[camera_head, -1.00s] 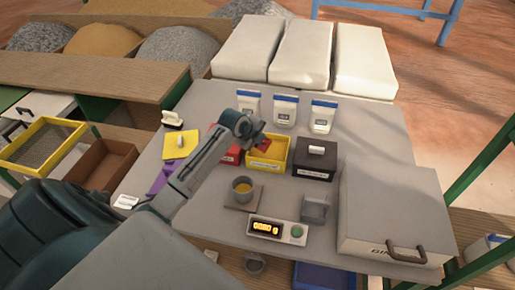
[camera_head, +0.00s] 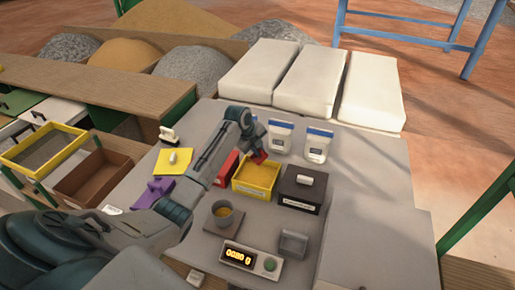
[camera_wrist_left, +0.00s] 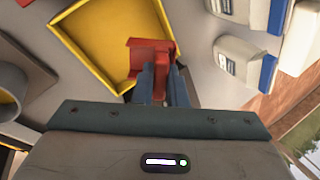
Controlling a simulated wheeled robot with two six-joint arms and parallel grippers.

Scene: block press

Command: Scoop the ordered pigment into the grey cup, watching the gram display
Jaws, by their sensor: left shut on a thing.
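My left gripper (camera_head: 254,146) is shut on a red scoop (camera_head: 259,157), at the back edge of the yellow bin (camera_head: 255,190). In the left wrist view the scoop (camera_wrist_left: 150,50) overlaps the bin's edge between the fingers (camera_wrist_left: 162,84); I cannot tell what it holds. The bin contains yellow pigment (camera_head: 255,173). The gram display (camera_head: 238,256) appears to read 0080 g. My right gripper is not in view.
A lidded dark bin (camera_head: 301,192) stands right of the yellow bin, and a red bin (camera_head: 228,166) is partly behind my arm. White bags with blue tops (camera_head: 318,146) stand behind. A small grey holder (camera_head: 293,243) stands beside the display. The table's right side is clear.

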